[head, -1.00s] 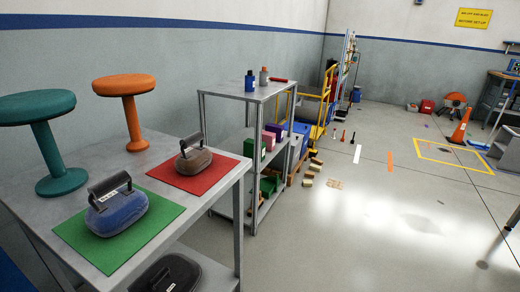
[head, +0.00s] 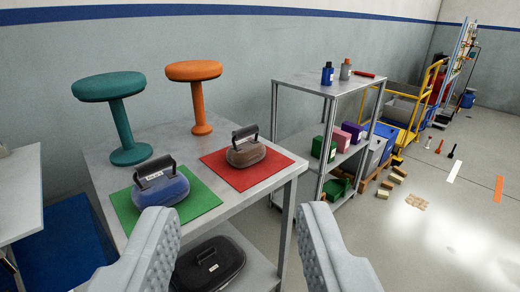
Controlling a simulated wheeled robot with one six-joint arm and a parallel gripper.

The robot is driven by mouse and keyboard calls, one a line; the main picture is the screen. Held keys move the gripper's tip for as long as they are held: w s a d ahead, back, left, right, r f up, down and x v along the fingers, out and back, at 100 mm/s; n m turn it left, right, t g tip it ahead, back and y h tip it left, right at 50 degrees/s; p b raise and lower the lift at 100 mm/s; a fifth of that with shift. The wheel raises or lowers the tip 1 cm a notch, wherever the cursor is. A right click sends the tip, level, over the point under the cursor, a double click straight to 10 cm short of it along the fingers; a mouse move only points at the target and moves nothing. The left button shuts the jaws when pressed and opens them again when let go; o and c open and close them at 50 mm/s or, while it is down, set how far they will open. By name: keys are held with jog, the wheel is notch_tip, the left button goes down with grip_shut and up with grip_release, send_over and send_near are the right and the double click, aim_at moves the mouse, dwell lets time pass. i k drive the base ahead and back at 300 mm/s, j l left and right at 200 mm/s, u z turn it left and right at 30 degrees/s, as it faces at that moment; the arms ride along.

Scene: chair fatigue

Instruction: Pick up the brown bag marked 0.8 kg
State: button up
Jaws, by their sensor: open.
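The brown bag (head: 246,152) lies on a red mat (head: 268,174) on the grey table, with a dark handle (head: 245,133) standing on top. A label shows on it, but I cannot read the mark. A blue bag (head: 163,189) with a similar handle sits to its left on a green mat (head: 204,200). My gripper (head: 235,218) is open and empty, its two grey padded fingers at the bottom of the view. The fingers are nearer than the table and apart from the brown bag. The brown bag is fully visible.
A teal stool (head: 121,113) and an orange stool (head: 199,100) stand at the table's back. A black bag (head: 208,265) lies on the lower shelf. A grey rack (head: 315,88) with bottles and boxes stands right of the table. Open floor lies farther right.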

aim_at(245, 154)
jog(key=i+l, duration=0.1)
jog(key=i, duration=0.35)
jog(key=i+u, duration=0.1)
jog(key=i, duration=0.4)
jog(key=l, duration=0.05)
